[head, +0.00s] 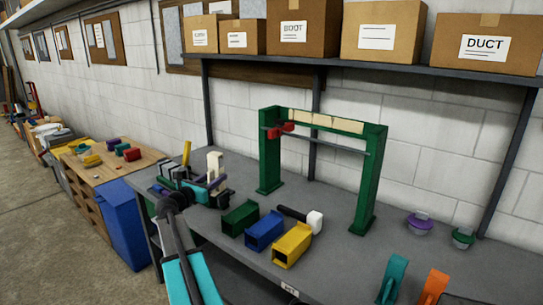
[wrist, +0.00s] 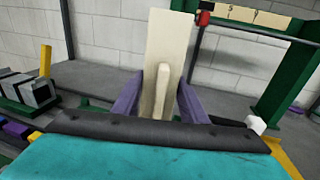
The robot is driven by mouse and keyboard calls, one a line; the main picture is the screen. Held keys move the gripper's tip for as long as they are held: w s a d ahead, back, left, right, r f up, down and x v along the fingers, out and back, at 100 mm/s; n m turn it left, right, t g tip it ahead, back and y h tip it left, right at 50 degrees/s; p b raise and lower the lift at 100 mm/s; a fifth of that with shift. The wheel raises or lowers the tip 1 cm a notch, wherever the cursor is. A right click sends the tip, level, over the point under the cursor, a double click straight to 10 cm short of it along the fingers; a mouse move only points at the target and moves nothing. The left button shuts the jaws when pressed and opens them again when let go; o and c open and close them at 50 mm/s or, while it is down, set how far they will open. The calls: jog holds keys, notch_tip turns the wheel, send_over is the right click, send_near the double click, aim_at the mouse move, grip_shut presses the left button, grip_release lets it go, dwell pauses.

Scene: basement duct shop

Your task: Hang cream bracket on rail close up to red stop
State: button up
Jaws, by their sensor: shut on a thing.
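My gripper (head: 205,187) has purple fingers and is shut on the cream bracket (head: 215,166), which it holds upright above the left part of the bench. In the wrist view the cream bracket (wrist: 166,52) is a tall flat plate with a rib, between the two fingers (wrist: 158,95). The rail (head: 335,143) is a thin grey bar across the green frame (head: 374,185), to the right of my gripper. The red stop (head: 280,130) sits near the rail's left end; it also shows at the top of the wrist view (wrist: 203,18). The bracket is apart from the rail.
Green (head: 239,218), blue (head: 264,231) and yellow (head: 292,245) duct pieces lie in front of the frame. A white-headed mallet (head: 314,221) lies behind them. Grey pieces (wrist: 30,90) stand left of my gripper. A shelf with boxes (head: 370,72) hangs above.

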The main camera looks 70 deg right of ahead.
jog(key=s+d+r+m+g, duration=0.1)
jog(key=s+d+r, duration=0.2)
jog(key=s+d, duration=0.4)
jog(key=s+d+r+m+g, duration=0.1)
jog(key=s+d+r+g, duration=0.1)
jog(key=s+d, duration=0.6)
jog(key=shift+s+d+r+g+p, duration=0.3)
jog(key=shift+s+r, duration=0.3)
jog(key=shift+s, duration=0.5)
jog(key=shift+d, duration=0.25)
jog(key=s+d+f, duration=0.1)
jog(key=d, duration=0.4)
jog(key=s+d+f, duration=0.1)
jog(key=s+d, duration=0.1)
jog(key=d, duration=0.4)
jog(key=shift+f, duration=0.25)
dwell(0.4)
jog(key=o, duration=1.3)
